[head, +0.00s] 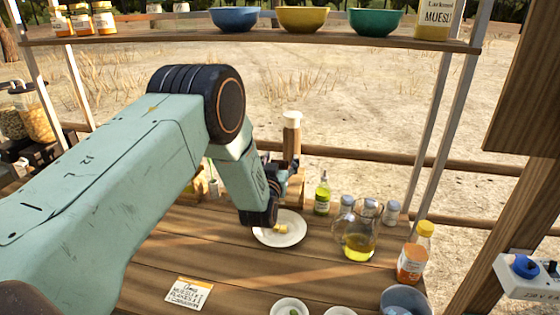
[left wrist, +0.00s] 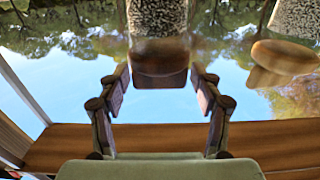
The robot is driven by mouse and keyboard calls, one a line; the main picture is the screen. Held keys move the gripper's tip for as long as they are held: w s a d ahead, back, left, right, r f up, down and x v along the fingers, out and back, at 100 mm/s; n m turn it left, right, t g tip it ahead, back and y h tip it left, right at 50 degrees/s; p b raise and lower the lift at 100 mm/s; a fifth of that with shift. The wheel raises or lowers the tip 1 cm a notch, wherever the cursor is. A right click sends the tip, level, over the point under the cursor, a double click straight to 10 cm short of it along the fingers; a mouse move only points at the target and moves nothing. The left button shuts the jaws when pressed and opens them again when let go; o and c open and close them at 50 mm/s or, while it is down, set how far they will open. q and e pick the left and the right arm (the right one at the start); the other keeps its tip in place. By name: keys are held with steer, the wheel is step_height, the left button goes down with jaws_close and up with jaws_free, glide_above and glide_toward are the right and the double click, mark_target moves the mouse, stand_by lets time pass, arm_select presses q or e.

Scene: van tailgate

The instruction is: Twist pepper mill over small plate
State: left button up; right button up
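A tall brown mill-like object (head: 291,145) with a pale top stands upright behind the small plate. The small white plate (head: 266,237) lies on the table with a yellow piece of food (head: 280,229) on it. My left gripper (head: 279,168) is just beside the tall object, above and behind the plate, partly hidden by its own wrist. In the left wrist view, its two fingers (left wrist: 160,82) are spread, with the rounded wooden end (left wrist: 160,57) of a speckled object between or beyond them. I cannot tell whether they touch it. My right gripper is not in view.
A second speckled object with a wooden end (left wrist: 285,57) is at the right in the wrist view. Right of the plate are a green bottle (head: 322,198), an oil jug (head: 360,240) and an orange bottle (head: 414,258). A card (head: 189,293) lies in front. A shelf (head: 260,38) holds bowls above.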

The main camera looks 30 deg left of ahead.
arm_select(q)
steer(key=shift+s+r, duration=0.2)
steer(key=shift+s, duration=0.05)
steer(key=c, duration=1)
steer(key=shift+o, duration=0.2)
steer(key=shift+m+h, duration=0.4)
steer(key=shift+h, duration=0.2)
steer(key=m+h, duration=0.1)
steer(key=h, duration=0.1)
steer(key=m+h+b, duration=0.1)
steer(key=h, duration=0.1)
steer(key=shift+a+m+t+b, duration=0.15)
steer(key=shift+m+t+b, duration=0.15)
steer(key=shift+m, duration=0.1)
steer(key=m+h+b, duration=0.1)
steer(key=h, duration=0.2)
steer(key=m+g+h+b, duration=0.1)
steer(key=m+h, duration=0.1)
steer(key=shift+w+m+h, duration=0.1)
steer(key=shift+m+h, duration=0.2)
steer(key=shift+h, duration=0.1)
steer(key=shift+m+g+h+b, duration=0.65)
steer(key=shift+m+h, duration=0.15)
steer(key=shift+h, duration=0.4)
steer(key=shift+r+m+g+h, duration=0.1)
steer(key=shift+m+g+h, duration=0.2)
steer(key=shift+h, duration=0.1)
